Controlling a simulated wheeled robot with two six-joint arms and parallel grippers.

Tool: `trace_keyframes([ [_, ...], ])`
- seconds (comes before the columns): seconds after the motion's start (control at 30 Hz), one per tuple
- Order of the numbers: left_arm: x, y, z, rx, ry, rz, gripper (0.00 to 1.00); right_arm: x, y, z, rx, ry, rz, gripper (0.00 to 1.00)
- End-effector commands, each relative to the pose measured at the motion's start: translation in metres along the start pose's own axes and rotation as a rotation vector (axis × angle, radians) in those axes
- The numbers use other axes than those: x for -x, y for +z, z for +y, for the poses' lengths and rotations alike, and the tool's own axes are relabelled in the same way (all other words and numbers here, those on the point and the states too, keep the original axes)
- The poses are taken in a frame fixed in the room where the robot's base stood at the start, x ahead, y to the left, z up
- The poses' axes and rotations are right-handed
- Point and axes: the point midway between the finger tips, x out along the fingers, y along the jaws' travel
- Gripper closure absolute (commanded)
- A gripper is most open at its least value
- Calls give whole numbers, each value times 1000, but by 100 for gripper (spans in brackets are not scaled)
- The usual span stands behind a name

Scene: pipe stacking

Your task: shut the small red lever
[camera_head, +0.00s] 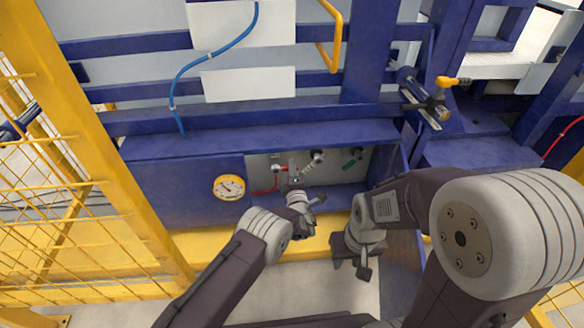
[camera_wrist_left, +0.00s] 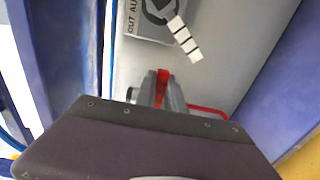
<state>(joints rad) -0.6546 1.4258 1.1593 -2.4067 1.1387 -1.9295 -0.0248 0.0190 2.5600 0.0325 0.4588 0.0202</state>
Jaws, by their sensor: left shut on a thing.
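The small red lever (camera_wrist_left: 162,84) shows in the left wrist view as a narrow red strip between the grey fingers of my left gripper (camera_wrist_left: 163,92). The gripper is shut on it, and its dark body hides the lower part of the view. In the head view my left gripper (camera_head: 294,178) reaches up to the grey panel in the recess of the blue frame; the lever is too small to tell clearly there. My right gripper (camera_head: 350,263) hangs low in front of the recess, away from the lever; its finger gap is not clear.
A red hose (camera_head: 266,189) curves beside the left gripper. A round yellow-rimmed gauge (camera_head: 229,187) sits left of the recess. A green-handled fitting (camera_head: 352,160) is to the right. A yellow mesh fence (camera_head: 60,200) stands at left. A label plate (camera_wrist_left: 155,20) is above the lever.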

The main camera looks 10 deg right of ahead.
Motion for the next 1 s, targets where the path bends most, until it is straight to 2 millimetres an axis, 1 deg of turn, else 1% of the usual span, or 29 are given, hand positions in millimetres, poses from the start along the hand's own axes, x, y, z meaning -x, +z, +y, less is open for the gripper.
trace_keyframes([
  [0.03,1,-1,-4,-8,-6,0,100,0,0,0,0,0,0,67],
  [0.53,1,-1,-4,-24,-7,0,100,0,0,0,0,0,0,67],
  [0.57,1,-1,-4,-24,-7,0,78,0,0,0,0,0,0,67],
  [0.6,1,-1,-4,-23,-6,0,67,0,0,0,0,0,0,67],
  [0.63,1,-1,-4,-23,-6,0,65,0,0,0,0,0,0,67],
  [0.9,1,0,-2,-20,-2,0,65,1,0,0,0,0,0,67],
  [0.97,4,0,1,-20,-3,-1,65,6,-1,0,0,0,0,67],
  [1.0,10,1,2,-21,-5,-2,65,12,-1,0,0,0,0,67],
])
